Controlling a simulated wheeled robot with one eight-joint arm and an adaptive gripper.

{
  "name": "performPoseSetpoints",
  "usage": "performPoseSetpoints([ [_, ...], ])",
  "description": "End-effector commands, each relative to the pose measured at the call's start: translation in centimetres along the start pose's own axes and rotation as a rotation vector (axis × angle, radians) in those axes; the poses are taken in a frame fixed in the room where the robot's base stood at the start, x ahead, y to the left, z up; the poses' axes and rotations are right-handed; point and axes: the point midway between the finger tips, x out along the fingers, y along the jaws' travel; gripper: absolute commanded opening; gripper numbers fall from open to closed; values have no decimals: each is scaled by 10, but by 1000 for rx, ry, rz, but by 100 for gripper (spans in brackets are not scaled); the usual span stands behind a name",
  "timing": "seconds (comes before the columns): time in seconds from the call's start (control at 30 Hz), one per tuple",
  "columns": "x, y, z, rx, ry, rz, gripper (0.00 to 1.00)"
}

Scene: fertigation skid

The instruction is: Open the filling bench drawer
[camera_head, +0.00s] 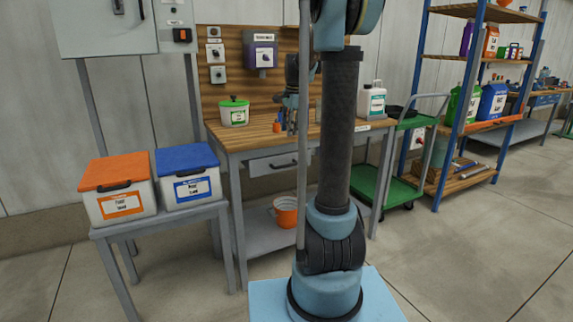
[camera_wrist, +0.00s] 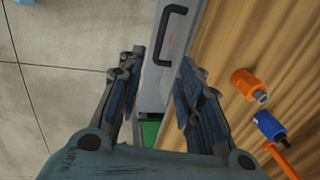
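The filling bench (camera_head: 235,138) has a wooden top and a grey drawer (camera_head: 262,167) under its front edge. The drawer appears shut in the head view. Its dark bar handle (camera_head: 285,164) is partly near my arm column, and the right part of the drawer front is hidden by the arm. My gripper (camera_head: 289,127) is above the bench's front edge, fingers downward. In the wrist view, my gripper (camera_wrist: 162,65) is open, with a wide empty gap between its fingers. The drawer handle (camera_wrist: 171,37) shows ahead of the gap, toward the top, apart from both fingers.
Orange (camera_wrist: 247,84) and blue (camera_wrist: 270,128) small items lie on the bench top beside the right finger. A green-lidded tub (camera_head: 234,112) and white jug (camera_head: 372,102) stand on the bench. An orange bucket (camera_head: 286,213) sits below. Two coolers (camera_head: 118,205) are left; a green cart is right.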

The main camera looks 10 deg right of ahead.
Motion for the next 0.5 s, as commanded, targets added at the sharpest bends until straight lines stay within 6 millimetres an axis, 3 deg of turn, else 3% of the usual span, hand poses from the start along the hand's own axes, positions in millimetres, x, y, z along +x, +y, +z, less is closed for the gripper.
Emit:
performPoseSetpoints([
  [0.23, 18, -4, -2, 14, -1, 0, 33],
  [0.5, 63, -4, -2, 12, -1, 0, 33],
])
